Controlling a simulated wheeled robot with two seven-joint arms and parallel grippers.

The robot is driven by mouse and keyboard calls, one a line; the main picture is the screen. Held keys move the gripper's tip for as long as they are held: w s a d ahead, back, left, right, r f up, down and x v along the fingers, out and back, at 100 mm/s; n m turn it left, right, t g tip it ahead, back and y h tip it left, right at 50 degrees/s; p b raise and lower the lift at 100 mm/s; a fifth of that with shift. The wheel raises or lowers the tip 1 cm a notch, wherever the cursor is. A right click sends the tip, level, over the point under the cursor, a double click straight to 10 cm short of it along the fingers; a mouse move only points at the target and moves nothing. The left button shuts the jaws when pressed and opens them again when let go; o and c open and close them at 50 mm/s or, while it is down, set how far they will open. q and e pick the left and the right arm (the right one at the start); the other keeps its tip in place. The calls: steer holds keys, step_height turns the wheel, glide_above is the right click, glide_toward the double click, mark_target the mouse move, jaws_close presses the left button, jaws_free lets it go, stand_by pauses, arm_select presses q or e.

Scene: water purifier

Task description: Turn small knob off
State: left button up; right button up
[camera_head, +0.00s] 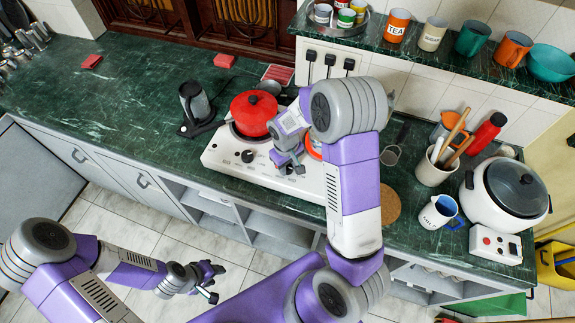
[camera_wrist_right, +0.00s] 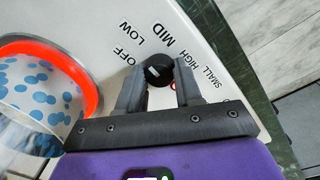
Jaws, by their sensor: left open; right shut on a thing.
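The small knob (camera_wrist_right: 154,73) is black with a pale mark. It sits on the white stove panel (camera_wrist_right: 215,25), inside an arc of the words OFF, LOW, MID and HIGH, with SMALL printed at the right. My right gripper (camera_wrist_right: 160,76) has one finger on each side of the knob and is shut on it. In the head view, my right gripper (camera_head: 290,162) is at the front of the white stove (camera_head: 225,157), and the small knob is hidden there. My left gripper (camera_head: 211,286) is open and empty, over the floor in front of the cabinets.
A red pot (camera_head: 252,112) stands on the stove, left of my right arm. Another black knob (camera_head: 248,156) is on the panel. A blue-dotted pot with a red rim (camera_wrist_right: 40,95) is close to the right gripper.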

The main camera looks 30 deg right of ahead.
mark_target(288, 169)
steer(key=n, duration=0.4)
steer(key=shift+n, duration=0.3)
steer(key=n, duration=0.4)
steer(key=shift+d, duration=0.1)
steer(key=shift+n, duration=0.3)
steer(key=o, duration=1)
steer(key=shift+o, duration=0.2)
steer(key=shift+r, duration=0.15)
steer(key=r+p, duration=0.1)
steer(key=r, duration=0.6)
steer(key=shift+s+r, duration=0.2)
